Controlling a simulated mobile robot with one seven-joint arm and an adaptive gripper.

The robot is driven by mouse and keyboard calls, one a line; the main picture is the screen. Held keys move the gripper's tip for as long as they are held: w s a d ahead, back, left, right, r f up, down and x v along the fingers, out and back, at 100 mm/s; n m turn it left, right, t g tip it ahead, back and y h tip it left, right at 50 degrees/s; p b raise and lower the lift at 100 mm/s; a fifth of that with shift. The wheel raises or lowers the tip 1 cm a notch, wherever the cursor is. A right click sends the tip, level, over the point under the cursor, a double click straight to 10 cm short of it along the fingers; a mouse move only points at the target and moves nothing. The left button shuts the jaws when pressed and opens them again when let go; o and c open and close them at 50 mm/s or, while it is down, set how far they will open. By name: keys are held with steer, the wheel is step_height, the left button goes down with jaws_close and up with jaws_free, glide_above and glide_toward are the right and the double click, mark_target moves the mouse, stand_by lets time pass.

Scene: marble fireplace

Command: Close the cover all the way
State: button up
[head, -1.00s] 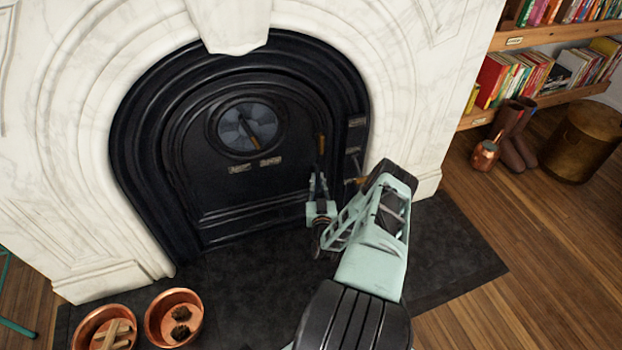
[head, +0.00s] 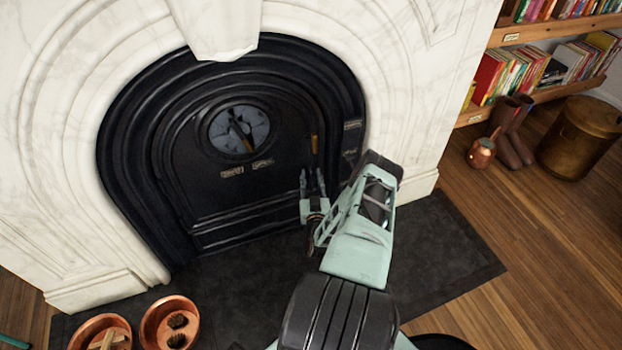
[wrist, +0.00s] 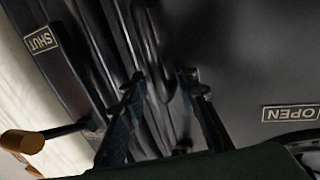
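The black cover (head: 215,192) stands upright inside the arched fireplace surround. It has a round window (head: 239,130) with an orange pointer and two small plates below. A brass handle (head: 314,144) is near its right edge. I cannot tell whether the cover stands slightly ajar. My gripper (head: 312,172) is in front of the cover's lower right, below the handle, fingers apart and empty. In the wrist view, the open fingers (wrist: 162,82) are near the seam between the cover (wrist: 245,60) and ridged frame. An OPEN plate (wrist: 291,113) shows at right, a SHUT plate (wrist: 41,39) at left.
A brass-ended knob (wrist: 22,141) sticks out at left in the wrist view. White marble (head: 60,130) surrounds the fireplace. Copper bowls (head: 170,322) stand on the dark hearth (head: 440,250) at lower left. Boots, a copper pot (head: 481,152) and bookshelves are at right.

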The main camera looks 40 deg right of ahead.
step_height(320, 180, up, 10)
stand_by(0.8)
stand_by(0.5)
